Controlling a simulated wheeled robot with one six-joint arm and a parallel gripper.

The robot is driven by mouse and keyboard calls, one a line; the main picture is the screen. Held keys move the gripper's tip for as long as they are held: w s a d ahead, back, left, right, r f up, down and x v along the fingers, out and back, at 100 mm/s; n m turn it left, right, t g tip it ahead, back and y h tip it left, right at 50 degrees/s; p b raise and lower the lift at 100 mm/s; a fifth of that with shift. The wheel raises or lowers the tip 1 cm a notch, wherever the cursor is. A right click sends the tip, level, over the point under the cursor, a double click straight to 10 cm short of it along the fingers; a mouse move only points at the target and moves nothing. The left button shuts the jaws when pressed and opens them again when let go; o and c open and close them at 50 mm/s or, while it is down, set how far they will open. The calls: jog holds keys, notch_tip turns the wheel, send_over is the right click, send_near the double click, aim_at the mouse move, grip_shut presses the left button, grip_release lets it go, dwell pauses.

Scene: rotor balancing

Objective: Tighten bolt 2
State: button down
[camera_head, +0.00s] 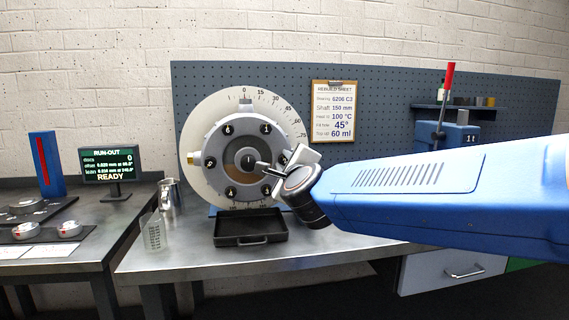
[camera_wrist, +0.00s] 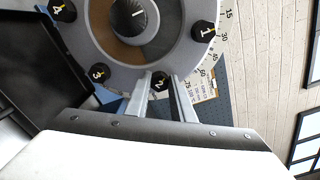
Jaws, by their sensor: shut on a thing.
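The rotor (camera_head: 247,120) is a grey round housing with numbered black bolts around its face and a dark hub in the middle. Bolt 2 (camera_wrist: 160,83) is a black head marked 2. In the wrist view it sits between the two fingertips of my gripper (camera_wrist: 161,84), which is shut on it. In the head view my gripper (camera_head: 268,166) reaches the right side of the rotor face from the right, and bolt 2 there is largely hidden behind it. Bolt 1 (camera_wrist: 204,31) and bolt 3 (camera_wrist: 99,73) flank bolt 2.
A black tray (camera_head: 248,241) lies on the bench below the rotor. A small screen (camera_head: 107,164) reads READY. A blue press with a red-handled lever (camera_head: 446,90) stands at the right behind my arm.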

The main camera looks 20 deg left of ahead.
jog(key=m, duration=0.5)
jog(key=shift+f+m, duration=0.1)
jog(key=shift+m, duration=0.6)
jog(key=c, duration=1.5)
grip_release()
jog(key=shift+d, duration=0.1)
jog(key=v, duration=1.7)
jog(key=shift+s, duration=0.2)
